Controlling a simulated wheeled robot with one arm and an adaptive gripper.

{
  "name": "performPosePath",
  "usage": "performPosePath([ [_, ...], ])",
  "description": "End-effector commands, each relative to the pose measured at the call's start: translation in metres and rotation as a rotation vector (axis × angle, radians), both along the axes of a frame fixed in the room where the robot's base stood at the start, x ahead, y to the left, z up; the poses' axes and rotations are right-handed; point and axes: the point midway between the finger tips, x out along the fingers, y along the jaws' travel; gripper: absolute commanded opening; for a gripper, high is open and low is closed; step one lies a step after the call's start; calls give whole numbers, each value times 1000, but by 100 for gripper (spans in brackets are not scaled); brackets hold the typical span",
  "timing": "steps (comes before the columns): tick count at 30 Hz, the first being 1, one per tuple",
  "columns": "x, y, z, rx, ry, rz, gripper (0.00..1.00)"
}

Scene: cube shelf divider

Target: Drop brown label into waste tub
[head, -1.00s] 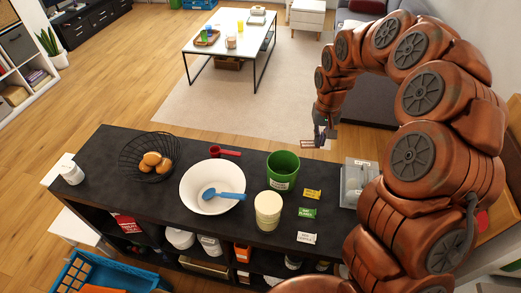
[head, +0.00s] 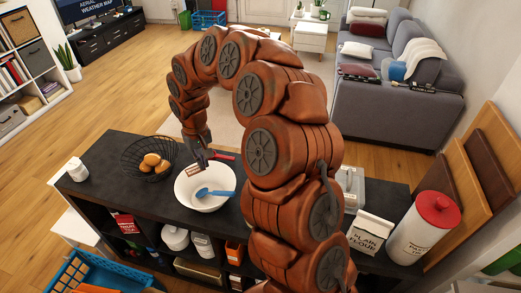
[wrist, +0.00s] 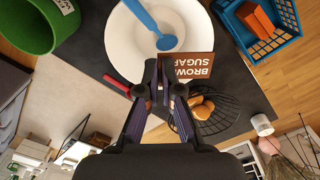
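The brown label (wrist: 200,66), printed "BROWN SUGAR", is held at the fingertips of my gripper (wrist: 165,78). In the head view my gripper (head: 201,160) holds the label (head: 194,171) above the white bowl (head: 190,203). The bowl holds a blue spoon (wrist: 158,32). A green tub (wrist: 42,22), seemingly the waste tub, stands left of the bowl's picture position in the wrist view, apart from the gripper. My arm hides the tub in the head view.
The dark shelf top (head: 105,185) carries a wire basket of brown eggs (head: 152,160), a red scoop (wrist: 118,87) and a white bottle (head: 77,169). A flour carton (head: 370,232) and a red-lidded canister (head: 424,228) stand at the right. A blue crate (head: 85,275) is below.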

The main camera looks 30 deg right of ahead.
Motion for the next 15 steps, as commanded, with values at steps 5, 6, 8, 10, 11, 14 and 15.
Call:
performPosePath([
  [5, 2, -36, -11, -4, -2, -110, 0],
  [6, 2, -48, -13, -5, -1, -149, 0],
  [8, 1, -67, -17, -7, 2, -210, 0],
  [10, -1, -90, -21, -8, 2, -285, 0],
  [11, -2, -100, -22, -7, 2, -317, 0],
  [14, -6, -132, -26, -8, -2, -423, 0],
  [15, -9, -145, -28, -8, -1, -466, 0],
])
